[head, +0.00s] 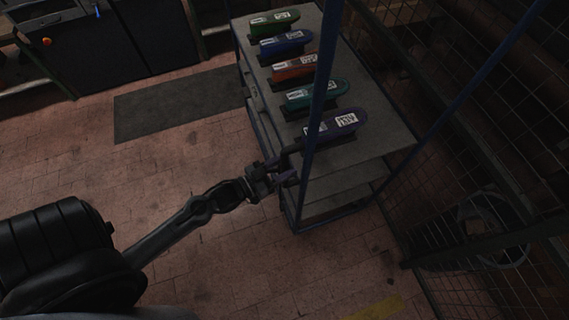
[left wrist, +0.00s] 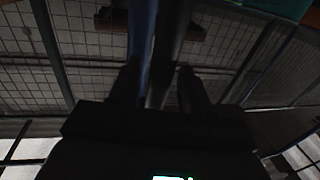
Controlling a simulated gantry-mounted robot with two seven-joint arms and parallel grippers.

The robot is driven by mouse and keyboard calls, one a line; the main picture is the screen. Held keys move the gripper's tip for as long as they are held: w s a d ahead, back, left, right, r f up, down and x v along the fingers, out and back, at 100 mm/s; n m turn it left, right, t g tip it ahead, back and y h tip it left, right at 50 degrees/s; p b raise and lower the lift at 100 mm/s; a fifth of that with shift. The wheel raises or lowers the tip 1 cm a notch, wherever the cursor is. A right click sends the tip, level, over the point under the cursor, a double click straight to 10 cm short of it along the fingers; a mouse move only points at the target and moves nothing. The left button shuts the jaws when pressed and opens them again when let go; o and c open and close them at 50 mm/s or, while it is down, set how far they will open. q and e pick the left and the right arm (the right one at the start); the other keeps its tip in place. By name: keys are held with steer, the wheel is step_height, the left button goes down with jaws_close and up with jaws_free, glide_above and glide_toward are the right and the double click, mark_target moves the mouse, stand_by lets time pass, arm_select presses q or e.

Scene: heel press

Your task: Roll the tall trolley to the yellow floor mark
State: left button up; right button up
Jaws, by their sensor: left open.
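The tall trolley (head: 375,115) has blue corner posts and grey shelves, and stands right of centre in the head view. A yellow floor mark (head: 378,308) shows in part at the bottom edge, in front of the trolley and a little to its right. My left gripper (head: 284,174) is open at the trolley's near left corner, beside the blue post. In the left wrist view a blue post (left wrist: 141,45) and a dark bar run up from between the dark fingers (left wrist: 158,88). Contact cannot be told. My right gripper is not in view.
Several coloured, labelled shoe-shaped forms (head: 296,70) lie in a row on the trolley's top. A wire mesh fence (head: 480,150) stands close on the right. A dark mat (head: 180,102) lies left of the trolley. The brick floor (head: 70,165) to the left is open.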

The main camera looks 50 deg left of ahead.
arm_select(q)
steer(key=shift+w+d, duration=0.1)
steer(key=shift+w, duration=0.1)
jaws_close()
steer(key=shift+d, duration=0.1)
